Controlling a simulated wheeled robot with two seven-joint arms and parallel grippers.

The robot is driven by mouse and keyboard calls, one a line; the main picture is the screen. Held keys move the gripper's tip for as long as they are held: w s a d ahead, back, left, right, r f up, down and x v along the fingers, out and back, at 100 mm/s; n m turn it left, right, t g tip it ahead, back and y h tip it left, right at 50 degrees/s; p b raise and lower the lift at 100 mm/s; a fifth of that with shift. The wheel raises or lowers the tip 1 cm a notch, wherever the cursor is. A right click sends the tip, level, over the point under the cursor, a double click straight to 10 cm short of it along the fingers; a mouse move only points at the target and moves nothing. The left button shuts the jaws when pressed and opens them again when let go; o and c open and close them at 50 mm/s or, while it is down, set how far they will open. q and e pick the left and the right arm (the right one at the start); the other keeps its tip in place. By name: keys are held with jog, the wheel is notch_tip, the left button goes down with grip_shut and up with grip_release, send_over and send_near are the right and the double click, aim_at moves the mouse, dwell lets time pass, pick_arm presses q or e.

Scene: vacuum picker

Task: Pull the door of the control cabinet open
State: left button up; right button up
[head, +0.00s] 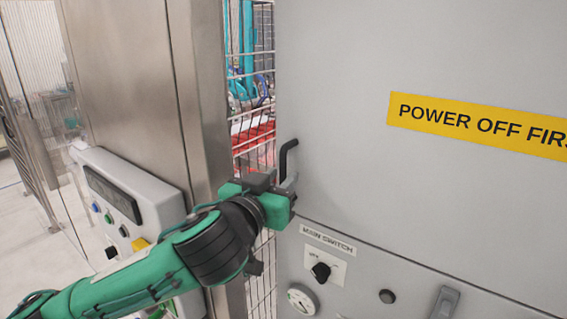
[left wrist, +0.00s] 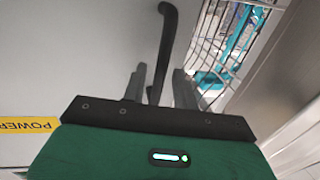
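The control cabinet's grey door (head: 350,110) fills the right of the head view and looks shut. Its black bar handle (head: 287,157) stands at the door's left edge, above the main switch. My left gripper (head: 284,187) is at the handle's lower part. In the left wrist view the handle (left wrist: 166,45) runs down between the two fingers of my gripper (left wrist: 159,88). The fingers are apart, one on each side, with a gap visible on the right side. The handle's lower end is partly hidden by the gripper. My right gripper is not in view.
A steel post (head: 200,90) and a control box (head: 130,200) stand close on the left. A wire fence (head: 250,130) is behind.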

pick_arm(q)
jog(key=shift+x, duration=1.05)
grip_shut()
